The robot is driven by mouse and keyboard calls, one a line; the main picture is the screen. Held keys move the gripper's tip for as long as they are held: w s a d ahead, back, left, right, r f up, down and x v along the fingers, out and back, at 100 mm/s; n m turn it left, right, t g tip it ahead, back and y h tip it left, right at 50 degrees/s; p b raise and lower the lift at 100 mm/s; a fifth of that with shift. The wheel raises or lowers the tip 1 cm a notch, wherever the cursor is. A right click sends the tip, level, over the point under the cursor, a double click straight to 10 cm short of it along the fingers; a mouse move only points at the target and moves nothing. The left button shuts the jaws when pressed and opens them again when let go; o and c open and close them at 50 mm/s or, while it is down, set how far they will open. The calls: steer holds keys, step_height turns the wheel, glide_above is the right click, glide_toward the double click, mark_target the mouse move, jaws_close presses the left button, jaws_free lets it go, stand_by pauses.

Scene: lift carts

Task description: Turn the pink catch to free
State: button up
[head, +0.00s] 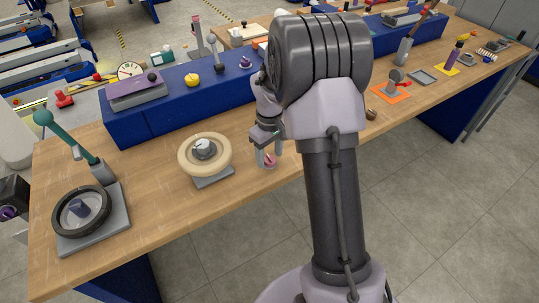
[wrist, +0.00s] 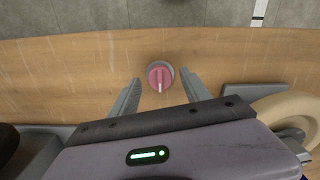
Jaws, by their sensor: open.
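The pink catch (wrist: 159,76) is a small round knob with a raised grip bar and a pale pointer line, set on a grey base on the wooden table. In the wrist view its pointer faces down toward my gripper. In the head view the catch (head: 270,160) shows near the table's front edge, partly hidden by my fingers. My gripper (wrist: 160,88) is open, with one finger on each side of the catch and a gap on both sides. It also shows in the head view (head: 268,158), pointing down at the catch.
A cream handwheel (head: 188,166) stands left of the catch, and a dark ring wheel (head: 61,222) with a green lever (head: 70,138) farther left. A blue raised box (head: 150,122) runs behind. An orange plate (head: 379,93) lies to the right. Bare table surrounds the catch.

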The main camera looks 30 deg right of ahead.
jaws_close()
steer(key=shift+m, duration=0.3)
steer(key=m, duration=0.4)
steer(key=shift+p, duration=0.3)
steer(key=m, duration=0.4)
steer(key=shift+m, duration=0.3)
steer(key=m, duration=0.4)
steer(key=shift+b, duration=0.3)
steer(key=shift+m+b, duration=0.35)
steer(key=shift+m, duration=2.15)
